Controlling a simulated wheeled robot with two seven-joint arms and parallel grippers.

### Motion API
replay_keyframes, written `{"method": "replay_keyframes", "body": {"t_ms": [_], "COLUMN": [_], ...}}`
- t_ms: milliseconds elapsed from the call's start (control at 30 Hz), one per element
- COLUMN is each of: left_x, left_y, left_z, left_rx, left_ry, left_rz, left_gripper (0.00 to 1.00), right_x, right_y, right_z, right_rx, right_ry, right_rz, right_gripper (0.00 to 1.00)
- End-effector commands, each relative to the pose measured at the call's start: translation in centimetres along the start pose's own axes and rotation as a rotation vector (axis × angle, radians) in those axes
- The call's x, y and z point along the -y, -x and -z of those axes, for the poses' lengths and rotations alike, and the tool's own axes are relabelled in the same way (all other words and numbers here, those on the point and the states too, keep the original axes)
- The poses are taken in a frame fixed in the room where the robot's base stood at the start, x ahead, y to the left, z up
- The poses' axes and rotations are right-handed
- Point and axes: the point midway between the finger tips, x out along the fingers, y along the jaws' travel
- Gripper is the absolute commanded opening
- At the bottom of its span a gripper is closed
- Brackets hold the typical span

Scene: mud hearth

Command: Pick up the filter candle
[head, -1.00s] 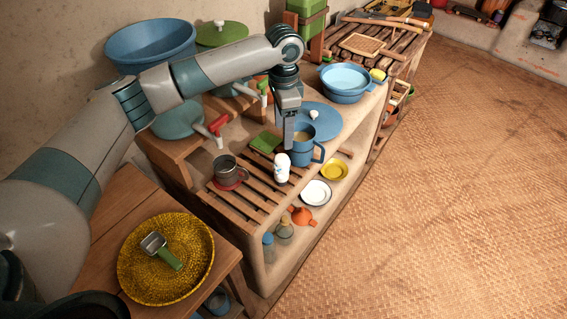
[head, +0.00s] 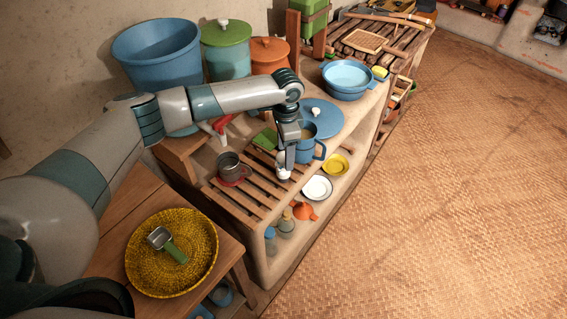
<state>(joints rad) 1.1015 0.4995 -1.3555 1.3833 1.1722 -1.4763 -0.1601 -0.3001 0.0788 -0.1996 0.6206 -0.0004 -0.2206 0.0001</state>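The filter candle, a small white upright piece (head: 284,174), stands on the slatted wooden rack (head: 246,204) of the shelf. My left gripper (head: 286,166) points down right at it, and its fingers cover the candle's upper part. I cannot tell whether the fingers touch it or how far apart they are. My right gripper is not in view.
A blue mug (head: 311,148) stands close behind and right of the candle. A grey cup on a red coaster (head: 230,168) is to its left. A green block (head: 265,138) lies behind. A yellow woven tray (head: 196,275) with a scoop (head: 168,245) is at front left.

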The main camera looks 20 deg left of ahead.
Motion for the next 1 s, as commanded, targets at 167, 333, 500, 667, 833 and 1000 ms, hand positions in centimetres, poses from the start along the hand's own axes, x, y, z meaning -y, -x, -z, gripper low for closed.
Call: {"method": "replay_keyframes", "body": {"t_ms": [167, 333, 500, 667, 833, 1000], "left_x": [0.0, 0.0, 0.0, 0.0, -0.1, -0.1], "left_y": [-1.8, -2.2, -2.2, -2.4, -3.9, -6.1], "left_z": [0.1, 0.0, 0.0, -0.1, -0.5, -0.7], "left_rx": [0.0, 0.0, 0.0, 0.001, 0.003, 0.002], "left_ry": [0.0, 0.0, 0.0, 0.0, 0.001, 0.001], "left_rz": [-0.001, 0.0, 0.0, -0.001, -0.002, -0.002], "left_gripper": [0.58, 0.58, 0.58, 0.58, 0.58, 0.58], "right_x": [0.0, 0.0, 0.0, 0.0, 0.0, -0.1], "right_y": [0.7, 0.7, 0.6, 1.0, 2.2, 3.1], "right_z": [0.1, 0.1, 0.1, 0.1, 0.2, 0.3], "right_rx": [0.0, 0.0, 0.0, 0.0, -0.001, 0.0], "right_ry": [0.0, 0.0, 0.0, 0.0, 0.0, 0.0], "right_rz": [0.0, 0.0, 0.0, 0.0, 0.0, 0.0], "right_gripper": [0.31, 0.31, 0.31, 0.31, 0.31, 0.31]}}
